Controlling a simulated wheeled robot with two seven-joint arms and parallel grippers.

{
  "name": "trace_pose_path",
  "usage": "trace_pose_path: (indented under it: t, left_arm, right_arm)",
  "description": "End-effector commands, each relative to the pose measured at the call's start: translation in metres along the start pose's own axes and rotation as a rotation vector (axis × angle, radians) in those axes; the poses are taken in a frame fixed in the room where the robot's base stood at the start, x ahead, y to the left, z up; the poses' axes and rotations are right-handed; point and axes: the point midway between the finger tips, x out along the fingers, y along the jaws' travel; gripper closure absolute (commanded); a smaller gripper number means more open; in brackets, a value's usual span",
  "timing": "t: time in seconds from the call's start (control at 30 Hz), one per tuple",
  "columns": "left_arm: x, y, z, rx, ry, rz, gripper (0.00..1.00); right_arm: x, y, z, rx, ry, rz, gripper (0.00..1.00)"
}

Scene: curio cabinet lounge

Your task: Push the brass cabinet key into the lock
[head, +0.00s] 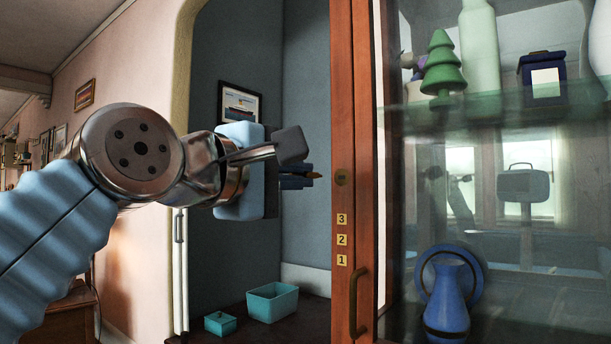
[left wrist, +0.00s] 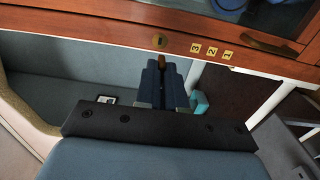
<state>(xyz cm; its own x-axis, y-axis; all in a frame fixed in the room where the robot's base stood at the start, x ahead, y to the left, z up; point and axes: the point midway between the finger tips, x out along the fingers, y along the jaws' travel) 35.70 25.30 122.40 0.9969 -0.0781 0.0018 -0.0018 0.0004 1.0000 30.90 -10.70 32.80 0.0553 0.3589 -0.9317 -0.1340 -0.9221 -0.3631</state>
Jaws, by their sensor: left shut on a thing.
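My left gripper (head: 298,177) is shut on the brass key (head: 316,175); only a short brass end shows past the dark blue fingertips. The lock (head: 341,177) is a round brass plate on the wooden frame of the cabinet door (head: 343,120). The key points at the lock from the left, at about its height, with a small gap between them. In the left wrist view the key (left wrist: 161,61) lies between the fingers, just short of the lock (left wrist: 159,40) and roughly in line with it. My right gripper is not in view.
Number tiles 3, 2, 1 (head: 342,240) and a door handle (head: 357,302) sit below the lock. Behind the glass are a green tree figure (head: 442,68) and a blue vase (head: 447,300). Teal boxes (head: 272,302) stand low, left of the door.

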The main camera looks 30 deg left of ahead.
Motion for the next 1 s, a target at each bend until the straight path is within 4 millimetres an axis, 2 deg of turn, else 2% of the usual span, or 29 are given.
trace_pose_path:
  t: [0.27,0.7,1.0]
  left_arm:
    - [-0.001,0.001,0.002,0.001,-0.001,-0.001,1.00]
    - [0.040,0.001,0.002,-0.001,-0.002,-0.004,1.00]
    - [0.050,0.000,0.002,0.000,-0.001,-0.002,1.00]
  right_arm:
    - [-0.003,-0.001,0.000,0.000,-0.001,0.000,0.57]
    - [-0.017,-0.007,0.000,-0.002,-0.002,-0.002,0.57]
    - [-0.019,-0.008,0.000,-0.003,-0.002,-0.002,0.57]
